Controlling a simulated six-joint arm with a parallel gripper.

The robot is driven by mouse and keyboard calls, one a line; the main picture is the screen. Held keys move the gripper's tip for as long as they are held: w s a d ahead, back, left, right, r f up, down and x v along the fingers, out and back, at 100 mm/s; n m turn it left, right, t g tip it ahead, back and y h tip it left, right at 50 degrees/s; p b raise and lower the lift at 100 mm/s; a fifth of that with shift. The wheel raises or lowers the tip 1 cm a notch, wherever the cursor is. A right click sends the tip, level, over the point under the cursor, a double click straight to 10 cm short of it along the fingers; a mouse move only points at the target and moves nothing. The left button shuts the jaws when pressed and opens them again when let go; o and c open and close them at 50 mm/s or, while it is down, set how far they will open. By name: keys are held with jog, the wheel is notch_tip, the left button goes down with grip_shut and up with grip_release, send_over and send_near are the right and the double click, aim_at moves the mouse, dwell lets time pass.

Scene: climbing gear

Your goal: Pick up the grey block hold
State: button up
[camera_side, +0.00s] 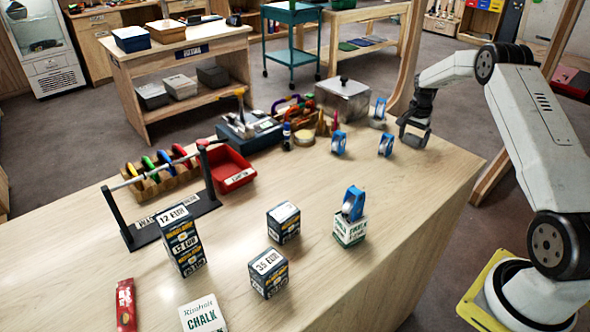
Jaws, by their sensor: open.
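My gripper (413,132) is at the far right part of the wooden table, pointing down with its jaws apart. No object shows clearly between its fingers. I cannot make out a grey block hold for certain in this view. One could be hidden behind my gripper or among the items at the back of the table. A grey metal box with a lid (343,98) stands at the back, left of my gripper, but it looks like a container.
Blue round items (386,146) stand left of my gripper. The wooden table (420,205) is clear at front right.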

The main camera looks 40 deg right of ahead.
jog(key=c, duration=1.1)
jog(key=shift+r, duration=0.2)
jog(key=shift+r, duration=0.55)
jog(key=shift+s+a+r, duration=1.3)
jog(key=shift+s+r, duration=0.6)
jog(key=shift+s+a+r, duration=1.35)
jog(key=shift+s+r, duration=0.55)
jog(key=shift+r, duration=0.05)
jog(key=shift+s+a+r, duration=1.3)
jog(key=shift+s+r, duration=0.6)
